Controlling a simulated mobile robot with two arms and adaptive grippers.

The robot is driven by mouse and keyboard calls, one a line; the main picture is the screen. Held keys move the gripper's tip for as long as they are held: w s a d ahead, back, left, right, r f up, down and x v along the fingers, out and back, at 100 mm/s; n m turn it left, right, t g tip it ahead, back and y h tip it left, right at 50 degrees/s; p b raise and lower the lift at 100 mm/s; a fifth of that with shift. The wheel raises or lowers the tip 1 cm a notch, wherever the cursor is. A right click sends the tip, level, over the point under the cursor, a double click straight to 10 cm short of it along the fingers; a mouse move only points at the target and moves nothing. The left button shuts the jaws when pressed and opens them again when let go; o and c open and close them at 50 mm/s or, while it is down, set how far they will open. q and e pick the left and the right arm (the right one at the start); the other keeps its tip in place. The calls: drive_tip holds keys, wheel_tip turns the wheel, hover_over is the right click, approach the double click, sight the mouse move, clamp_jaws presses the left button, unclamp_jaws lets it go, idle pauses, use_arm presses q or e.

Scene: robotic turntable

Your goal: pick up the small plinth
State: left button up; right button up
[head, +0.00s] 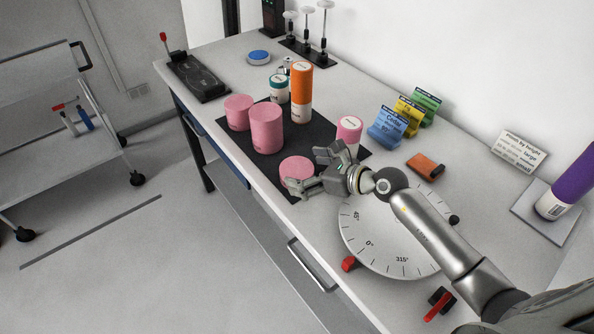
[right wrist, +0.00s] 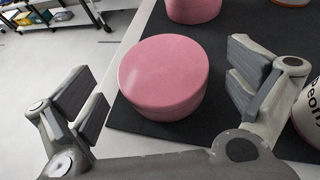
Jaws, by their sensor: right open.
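A low pink round plinth (head: 297,169) stands at the front edge of the dark mat and looks the shortest of the pink cylinders. In the right wrist view the low pink plinth (right wrist: 163,75) shows its flat top between the two fingers. My right gripper (head: 303,173) is open, with one finger on either side of the plinth; clear gaps show at both sides in the wrist view. My left gripper is not in view.
An orange cylinder (head: 301,92) and a teal-banded one (head: 279,88) stand on the dark mat (head: 230,148). A marked turntable (head: 385,245) lies under my right arm. Coloured cards (head: 388,128) and a sign (head: 519,149) stand along the back.

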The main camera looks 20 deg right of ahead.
sight(300, 170)
drive_tip(key=shift+x, duration=1.5)
drive_tip(key=shift+f, duration=0.15)
drive_tip(key=shift+d, duration=0.1)
drive_tip(key=c, duration=1.1)
